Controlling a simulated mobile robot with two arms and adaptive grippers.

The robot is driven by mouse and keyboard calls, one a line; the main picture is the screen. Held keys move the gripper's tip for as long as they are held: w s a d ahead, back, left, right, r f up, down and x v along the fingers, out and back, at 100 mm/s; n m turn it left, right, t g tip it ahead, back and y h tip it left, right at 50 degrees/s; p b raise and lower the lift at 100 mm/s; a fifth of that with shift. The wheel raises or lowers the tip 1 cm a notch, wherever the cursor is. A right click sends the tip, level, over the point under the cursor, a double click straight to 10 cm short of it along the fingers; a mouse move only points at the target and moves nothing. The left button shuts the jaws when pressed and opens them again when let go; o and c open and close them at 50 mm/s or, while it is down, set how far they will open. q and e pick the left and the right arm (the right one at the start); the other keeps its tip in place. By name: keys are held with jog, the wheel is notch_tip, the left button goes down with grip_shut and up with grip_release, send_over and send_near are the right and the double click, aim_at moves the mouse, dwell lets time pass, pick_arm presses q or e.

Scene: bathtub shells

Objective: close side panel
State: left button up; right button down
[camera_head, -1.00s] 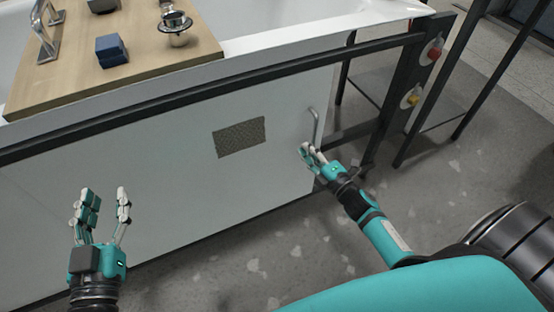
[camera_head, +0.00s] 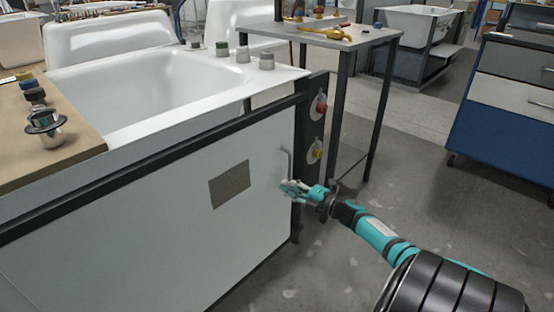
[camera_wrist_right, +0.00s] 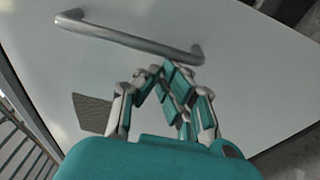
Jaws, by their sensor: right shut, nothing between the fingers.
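The white side panel (camera_head: 130,240) of the bathtub stand has a grey textured patch (camera_head: 230,185) and a metal bar handle (camera_head: 286,163) near its right edge. The panel looks nearly flush with the dark frame; I cannot tell whether a small gap is left. My right gripper (camera_head: 290,187) is at the panel's right edge, just below the handle. In the right wrist view the handle (camera_wrist_right: 130,36) crosses above the right gripper (camera_wrist_right: 165,72), whose fingers are shut with nothing between them, close to the panel face. My left gripper is out of view.
The white bathtub (camera_head: 150,85) stands above the panel, with a wooden board (camera_head: 40,130) on its left. Red and yellow knobs (camera_head: 317,150) sit on the dark post. A small table (camera_head: 322,32) and a blue cabinet (camera_head: 510,115) stand behind. The floor at right is open.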

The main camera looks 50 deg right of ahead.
aim_at(286, 171)
jog(key=d+b, duration=0.2)
jog(key=d, duration=0.2)
jog(key=shift+d+f, duration=0.15)
jog(key=shift+d, duration=0.35)
jog(key=shift+d+b, duration=0.3)
jog(key=shift+d, duration=0.15)
